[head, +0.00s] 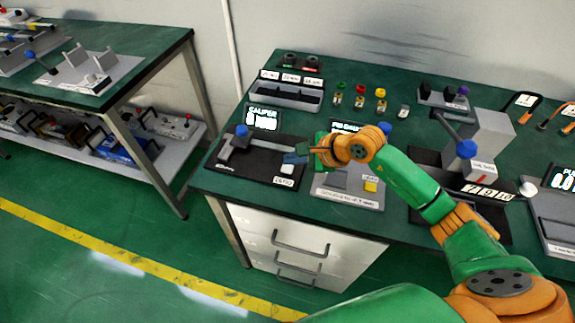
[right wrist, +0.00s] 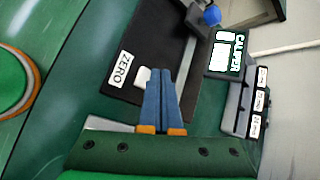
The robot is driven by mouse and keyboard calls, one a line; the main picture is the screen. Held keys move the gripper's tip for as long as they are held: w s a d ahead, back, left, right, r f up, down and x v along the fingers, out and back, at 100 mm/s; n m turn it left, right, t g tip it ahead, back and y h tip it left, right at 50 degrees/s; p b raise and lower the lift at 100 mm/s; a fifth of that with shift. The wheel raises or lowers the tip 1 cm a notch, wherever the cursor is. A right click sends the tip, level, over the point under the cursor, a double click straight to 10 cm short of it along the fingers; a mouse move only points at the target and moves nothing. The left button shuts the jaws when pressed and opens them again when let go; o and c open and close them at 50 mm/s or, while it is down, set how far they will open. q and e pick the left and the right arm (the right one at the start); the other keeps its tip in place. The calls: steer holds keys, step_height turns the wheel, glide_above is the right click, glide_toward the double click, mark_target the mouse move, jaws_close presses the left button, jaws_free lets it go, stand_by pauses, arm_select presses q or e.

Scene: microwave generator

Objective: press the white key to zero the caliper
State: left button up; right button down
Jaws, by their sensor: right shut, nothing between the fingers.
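The caliper station is a black base (head: 240,163) on the green bench, with a grey caliper and a blue knob (head: 241,131). Its CALIPER display (head: 263,117) stands behind it; I cannot read the number surely. The small white key (head: 287,169) is at the base's front right, beside the ZERO label (head: 284,181). My right gripper (head: 288,157) is shut and empty, its blue fingertips close to the key. In the right wrist view the white key (right wrist: 142,77) is just left of the shut fingers (right wrist: 162,72); I cannot tell whether they touch. My left gripper is not in view.
A grey station with a yellow key (head: 370,185) is right of the caliper, partly behind my arm. A labelled grey bin (head: 285,96) is behind the display. A block gauge with a blue ball knob (head: 467,149) stands further right. The bench's front edge is near.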

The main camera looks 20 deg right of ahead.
mark_target(292, 169)
step_height(292, 169, up, 5)
steer(key=p, duration=0.3)
steer(key=shift+p, duration=0.3)
stand_by(0.3)
stand_by(0.4)
